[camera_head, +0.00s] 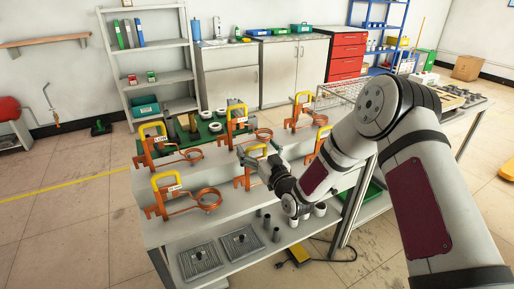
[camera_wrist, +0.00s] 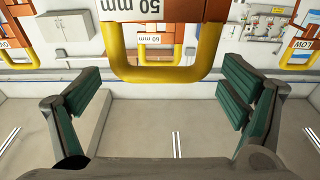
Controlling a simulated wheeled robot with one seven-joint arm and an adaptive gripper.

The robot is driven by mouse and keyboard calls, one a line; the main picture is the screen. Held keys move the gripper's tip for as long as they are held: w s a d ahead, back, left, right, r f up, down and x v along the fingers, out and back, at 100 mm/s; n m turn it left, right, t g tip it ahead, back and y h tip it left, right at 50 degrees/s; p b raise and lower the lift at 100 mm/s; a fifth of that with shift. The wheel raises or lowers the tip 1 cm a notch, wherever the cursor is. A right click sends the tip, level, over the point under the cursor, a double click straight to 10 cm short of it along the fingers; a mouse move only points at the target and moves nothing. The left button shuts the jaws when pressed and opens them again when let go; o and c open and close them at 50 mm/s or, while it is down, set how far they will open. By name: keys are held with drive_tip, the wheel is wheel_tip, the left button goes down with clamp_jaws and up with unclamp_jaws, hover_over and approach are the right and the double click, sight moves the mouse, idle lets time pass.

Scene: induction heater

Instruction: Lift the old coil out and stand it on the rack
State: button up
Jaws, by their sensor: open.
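Several copper coils with yellow handles stand on the white two-level bench; I cannot tell which is the old one. One coil (camera_head: 242,183) is close by my gripper (camera_head: 254,153), partly hidden behind it. In the wrist view, a yellow handle (camera_wrist: 167,73) tagged "50 mm" hangs ahead, between and beyond the fingers of my gripper (camera_wrist: 165,88). The gripper is open and empty. Other coils are at front left (camera_head: 207,199), back left (camera_head: 192,155), back middle (camera_head: 264,134) and back right (camera_head: 297,123). Another is partly hidden by my arm.
A lower shelf (camera_head: 225,266) holds dark grid plates (camera_head: 200,259) and small cylinders. A wire basket (camera_head: 338,91) stands at the right.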

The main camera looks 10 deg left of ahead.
drive_tip(key=shift+s+d, duration=0.1)
drive_tip(key=v, duration=1.1)
drive_tip(key=shift+s+d, duration=0.2)
drive_tip(key=shift+s, duration=0.1)
drive_tip(key=w+d+r+n+g+h+p, duration=0.1)
drive_tip(key=d+r+g+h+p, duration=0.25)
drive_tip(key=r, duration=0.55)
drive_tip(key=s+d+r+m+g+h, duration=0.2)
drive_tip(key=s+d+r+h, duration=0.5)
drive_tip(key=d, duration=0.4)
drive_tip(key=s+d+r+m+g, duration=0.2)
drive_tip(key=s, duration=0.9)
drive_tip(key=s+d+r+m+g+p, duration=0.1)
drive_tip(key=s+d+r+m+g, duration=0.1)
drive_tip(key=s, duration=0.9)
drive_tip(key=s+d+r+m+g+p, duration=0.1)
drive_tip(key=s+r, duration=0.3)
drive_tip(key=s, duration=0.7)
drive_tip(key=shift+d+r+m+g, duration=0.25)
drive_tip(key=shift+d+m+g, duration=0.15)
drive_tip(key=shift+d+g, duration=0.5)
